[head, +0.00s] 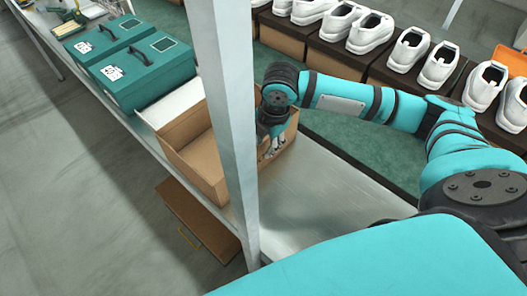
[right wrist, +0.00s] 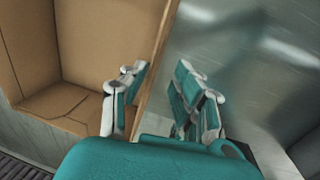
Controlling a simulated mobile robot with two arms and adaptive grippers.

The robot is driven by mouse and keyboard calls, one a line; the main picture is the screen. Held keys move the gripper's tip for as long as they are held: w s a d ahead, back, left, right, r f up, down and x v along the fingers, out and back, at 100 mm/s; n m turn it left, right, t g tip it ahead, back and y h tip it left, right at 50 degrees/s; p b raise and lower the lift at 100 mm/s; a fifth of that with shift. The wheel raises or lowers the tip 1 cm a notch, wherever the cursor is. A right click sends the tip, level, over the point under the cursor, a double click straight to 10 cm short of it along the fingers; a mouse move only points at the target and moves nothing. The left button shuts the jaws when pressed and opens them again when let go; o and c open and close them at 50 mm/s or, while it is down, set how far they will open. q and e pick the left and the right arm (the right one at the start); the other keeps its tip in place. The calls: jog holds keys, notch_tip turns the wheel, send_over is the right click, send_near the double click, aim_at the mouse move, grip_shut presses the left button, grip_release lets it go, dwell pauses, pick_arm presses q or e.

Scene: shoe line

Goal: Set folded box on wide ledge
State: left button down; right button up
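The folded box (head: 190,152) is an open brown cardboard box on the grey metal ledge (head: 320,205) in the head view, partly hidden behind a post. My right gripper (head: 272,148) is at the box's right end. In the right wrist view, the fingers of the right gripper (right wrist: 160,100) stand on either side of a wall of the box (right wrist: 105,40). One finger is inside the box and the other is outside, with a gap showing beside the wall. The gripper looks open. My left gripper is not in view.
A pale upright post (head: 229,110) stands in front of the box. Teal cases (head: 140,68) stand on the ledge beyond it. White shoes (head: 372,30) line a rack at the back. A brown panel (head: 198,218) lies below the ledge. The ledge right of the box is clear.

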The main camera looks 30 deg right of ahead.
jog(key=shift+s+d+r, duration=0.1)
jog(key=shift+s+r, duration=0.05)
jog(key=shift+r, duration=0.65)
jog(key=shift+s+r, duration=0.1)
jog(key=shift+r, duration=0.7)
